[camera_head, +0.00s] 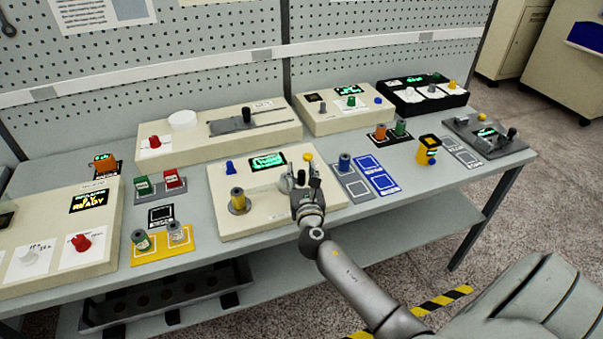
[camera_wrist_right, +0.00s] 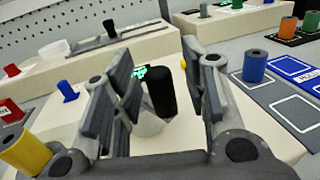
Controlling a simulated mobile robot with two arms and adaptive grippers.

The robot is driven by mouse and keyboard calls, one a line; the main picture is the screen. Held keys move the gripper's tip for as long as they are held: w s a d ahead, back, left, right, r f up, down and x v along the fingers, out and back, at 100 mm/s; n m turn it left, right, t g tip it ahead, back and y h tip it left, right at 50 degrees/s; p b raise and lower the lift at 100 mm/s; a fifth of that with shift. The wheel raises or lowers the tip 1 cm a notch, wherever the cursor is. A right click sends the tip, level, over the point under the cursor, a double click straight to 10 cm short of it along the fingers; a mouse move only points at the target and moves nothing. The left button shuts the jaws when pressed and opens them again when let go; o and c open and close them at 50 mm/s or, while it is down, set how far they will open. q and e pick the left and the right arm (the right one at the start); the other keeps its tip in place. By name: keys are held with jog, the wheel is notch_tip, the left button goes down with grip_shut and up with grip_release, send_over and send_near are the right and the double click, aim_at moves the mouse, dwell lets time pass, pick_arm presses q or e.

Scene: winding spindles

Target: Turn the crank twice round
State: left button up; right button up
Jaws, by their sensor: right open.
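The crank's black upright knob (camera_wrist_right: 161,92) stands between the spread fingers of my right gripper (camera_wrist_right: 155,100) in the wrist view, with a gap showing on both sides. Its pale base (camera_wrist_right: 150,124) is partly hidden behind the fingers. In the head view my right gripper (camera_head: 305,186) is over the right part of the cream winding machine (camera_head: 265,212) and mostly covers the crank. The machine carries a yellow spool (camera_head: 238,200), a blue knob (camera_head: 230,167), a yellow button (camera_head: 307,157) and a lit green display (camera_head: 268,161). My left gripper is not in view.
A grey spool mat with a blue spool (camera_head: 345,162) lies just right of the machine. A yellow tray (camera_head: 163,246) with two spools is left of it. Another cream machine (camera_head: 217,134) stands behind. Beyond the bench's front edge is a lower shelf.

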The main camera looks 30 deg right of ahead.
jog(key=shift+c, duration=0.9)
grip_shut()
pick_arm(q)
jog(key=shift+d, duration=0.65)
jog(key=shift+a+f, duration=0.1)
pick_arm(e)
jog(key=shift+a+m+h, duration=0.1)
jog(key=shift+m+h, duration=0.2)
jog(key=shift+a+g+h, duration=0.15)
jog(key=shift+g+h, duration=0.25)
jog(key=shift+a+f+m+g+h+b, duration=0.1)
jog(key=shift+a+m+g+h+b, duration=0.25)
jog(key=shift+m+h, duration=0.25)
jog(key=shift+a+m+g+h+b, duration=0.1)
jog(key=shift+m+g+h+b, duration=0.1)
jog(key=shift+m+g+h, duration=0.35)
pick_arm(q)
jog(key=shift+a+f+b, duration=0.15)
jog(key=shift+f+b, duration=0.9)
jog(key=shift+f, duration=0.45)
pick_arm(e)
jog(key=shift+a+m+g+h, duration=0.35)
jog(key=shift+m+g+h, duration=0.55)
jog(key=shift+g+h, duration=0.1)
jog(key=shift+a+m+g+h, duration=0.3)
jog(key=shift+m+g+h, duration=0.55)
jog(key=shift+g, duration=0.15)
